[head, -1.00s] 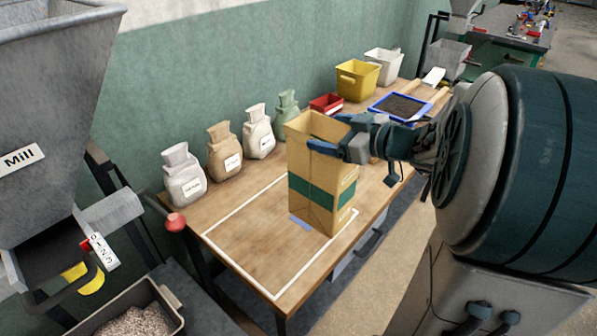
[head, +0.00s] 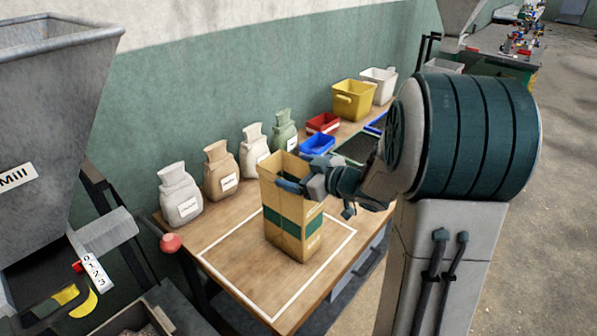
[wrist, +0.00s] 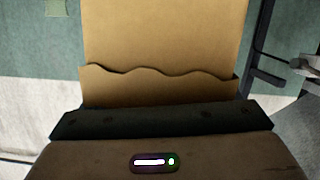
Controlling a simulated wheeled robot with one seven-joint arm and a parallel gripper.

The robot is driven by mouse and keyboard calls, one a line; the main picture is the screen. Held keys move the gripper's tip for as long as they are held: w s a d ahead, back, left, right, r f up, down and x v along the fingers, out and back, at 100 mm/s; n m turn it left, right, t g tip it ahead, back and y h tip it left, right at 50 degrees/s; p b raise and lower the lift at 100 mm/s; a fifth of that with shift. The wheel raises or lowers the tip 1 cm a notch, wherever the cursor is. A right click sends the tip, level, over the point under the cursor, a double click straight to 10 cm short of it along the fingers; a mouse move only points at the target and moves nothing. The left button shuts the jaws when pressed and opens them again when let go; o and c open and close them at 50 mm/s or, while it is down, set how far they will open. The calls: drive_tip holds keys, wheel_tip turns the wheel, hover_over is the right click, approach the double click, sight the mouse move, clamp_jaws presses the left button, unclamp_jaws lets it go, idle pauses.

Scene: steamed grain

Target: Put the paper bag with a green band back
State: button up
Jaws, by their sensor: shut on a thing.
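The paper bag with a green band (head: 291,226) is tall, tan and open at the top. It is upright over the white outlined area of the wooden table, in the head view. My gripper (head: 296,186) is shut on the bag near its top rim, from the right side. In the wrist view the tan paper (wrist: 165,40) with a wavy top edge fills the middle, behind the dark gripper edge. The bag's base looks at or just above the tabletop; I cannot tell if it touches.
Several cloth sacks (head: 222,171) stand along the wall. Red (head: 322,123) and blue (head: 317,145) bins and a yellow bin (head: 354,100) stand farther back. The white outlined area (head: 230,262) is bare left of the bag. A mill (head: 50,110) stands at the left.

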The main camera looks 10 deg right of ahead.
drive_tip(key=shift+f, duration=0.15)
drive_tip(key=o, duration=1.9)
drive_tip(key=shift+o, duration=0.2)
